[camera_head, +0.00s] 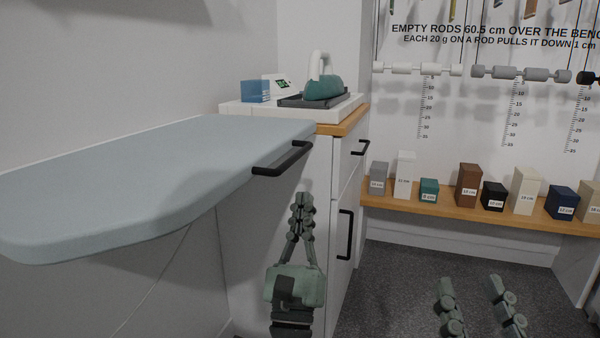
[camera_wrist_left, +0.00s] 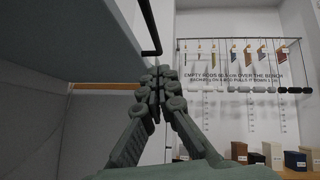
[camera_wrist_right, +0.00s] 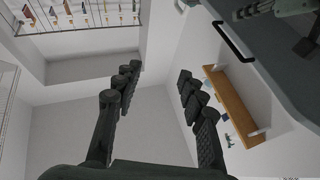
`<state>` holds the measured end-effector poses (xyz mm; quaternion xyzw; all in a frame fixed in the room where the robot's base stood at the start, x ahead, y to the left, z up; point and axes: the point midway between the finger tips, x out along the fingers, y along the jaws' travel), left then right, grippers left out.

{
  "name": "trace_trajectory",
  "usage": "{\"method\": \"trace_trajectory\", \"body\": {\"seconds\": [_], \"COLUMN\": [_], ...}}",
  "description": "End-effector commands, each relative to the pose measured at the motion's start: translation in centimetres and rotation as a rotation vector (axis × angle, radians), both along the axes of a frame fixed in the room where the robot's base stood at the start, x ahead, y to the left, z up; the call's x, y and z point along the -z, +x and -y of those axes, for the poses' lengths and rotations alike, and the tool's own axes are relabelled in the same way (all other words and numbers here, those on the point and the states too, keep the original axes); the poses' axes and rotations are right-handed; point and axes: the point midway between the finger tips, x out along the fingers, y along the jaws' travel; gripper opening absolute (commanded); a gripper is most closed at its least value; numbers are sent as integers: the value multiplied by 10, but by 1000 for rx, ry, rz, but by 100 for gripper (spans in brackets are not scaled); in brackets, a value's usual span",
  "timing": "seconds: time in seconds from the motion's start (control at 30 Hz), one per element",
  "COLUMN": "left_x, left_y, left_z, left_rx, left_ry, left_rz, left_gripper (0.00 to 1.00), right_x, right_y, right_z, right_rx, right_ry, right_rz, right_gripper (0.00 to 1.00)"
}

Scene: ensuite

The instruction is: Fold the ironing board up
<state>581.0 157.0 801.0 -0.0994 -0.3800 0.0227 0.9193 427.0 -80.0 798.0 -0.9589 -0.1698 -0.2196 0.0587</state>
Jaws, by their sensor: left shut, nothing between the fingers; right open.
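The ironing board (camera_head: 150,180) is a pale blue-grey padded panel. It lies flat, out from the wall at the left of the head view. A black bar handle (camera_head: 283,160) is on its right end. My left gripper (camera_head: 302,200) points up, shut and empty, just below the handle. In the left wrist view its fingertips (camera_wrist_left: 158,75) are near the lower end of the handle (camera_wrist_left: 150,28), under the board (camera_wrist_left: 70,35); contact cannot be told. My right gripper (camera_head: 470,285) is open and empty, low over the floor, well right of the board. Its fingers also show in the right wrist view (camera_wrist_right: 158,78).
A white cabinet (camera_head: 335,195) with black handles stands behind the board's right end, with a green iron-like object (camera_head: 323,88) on its top. A wooden bench (camera_head: 420,200) at the back right holds several labelled blocks. Rods hang above it. The grey floor (camera_head: 385,270) is clear.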

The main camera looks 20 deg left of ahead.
Motion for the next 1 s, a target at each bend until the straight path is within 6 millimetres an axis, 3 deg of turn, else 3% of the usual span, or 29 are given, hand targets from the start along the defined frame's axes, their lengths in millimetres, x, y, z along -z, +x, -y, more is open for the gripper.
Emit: {"method": "trace_trajectory", "body": {"seconds": [0.07, 0.13, 0.3, 0.5, 1.0], "left_x": [-16, -30, -44, -50, -53], "left_y": [13, 12, 12, 12, 12], "left_z": [-2, -5, -8, -10, -10], "left_rx": [-1, 0, 1, -1, 0], "left_ry": [0, -1, 1, 2, -6], "left_rz": [3, 3, 0, 0, 0], "left_gripper": [0, 0, 0, 0, 0], "right_x": [4, 15, 41, 54, 58], "right_y": [1, 6, 14, 18, 19], "right_z": [-2, -3, 2, 5, 7], "right_rx": [-4, -3, 12, 22, 26], "right_ry": [-13, -43, -98, -126, -137], "right_rz": [-41, -110, -222, -277, -301], "right_gripper": [41, 41, 41, 41, 41]}}
